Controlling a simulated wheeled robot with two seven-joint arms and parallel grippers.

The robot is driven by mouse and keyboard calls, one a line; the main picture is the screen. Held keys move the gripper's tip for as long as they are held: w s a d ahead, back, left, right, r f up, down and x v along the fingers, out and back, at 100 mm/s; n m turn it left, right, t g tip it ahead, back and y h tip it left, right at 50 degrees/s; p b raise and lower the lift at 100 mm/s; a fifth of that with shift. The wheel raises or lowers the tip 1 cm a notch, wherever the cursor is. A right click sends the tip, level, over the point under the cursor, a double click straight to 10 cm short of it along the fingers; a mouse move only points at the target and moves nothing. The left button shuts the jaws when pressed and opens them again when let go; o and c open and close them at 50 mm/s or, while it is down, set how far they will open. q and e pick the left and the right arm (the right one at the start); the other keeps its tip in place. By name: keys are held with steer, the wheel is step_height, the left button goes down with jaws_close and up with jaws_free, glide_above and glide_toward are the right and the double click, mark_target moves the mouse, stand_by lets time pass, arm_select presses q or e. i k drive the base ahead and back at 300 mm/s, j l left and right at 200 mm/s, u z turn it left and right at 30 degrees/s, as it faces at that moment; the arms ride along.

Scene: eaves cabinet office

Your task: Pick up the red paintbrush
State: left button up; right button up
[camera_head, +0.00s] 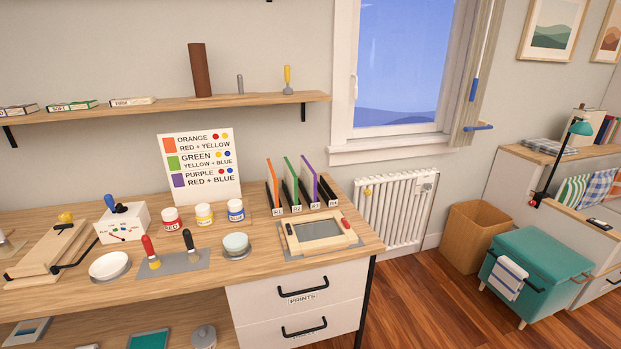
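A red-handled tool (147,246), which looks like the red paintbrush, stands on a grey plate (173,266) on the wooden desk. It leans slightly, handle up, with a yellowish lower end. A similar black-handled tool (188,240) stands just to its right on the same plate. Neither of my grippers is in view, and nothing is seen touching the red tool.
A white bowl (110,265) sits left of the plate, and a round pale-topped container (236,244) sits right. Red, yellow and blue paint jars (204,213) stand behind. A wooden framed screen (320,232) lies at the right. The desk front (190,284) has clear space.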

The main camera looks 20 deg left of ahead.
mark_target(154, 262)
steer(key=u, duration=1.85)
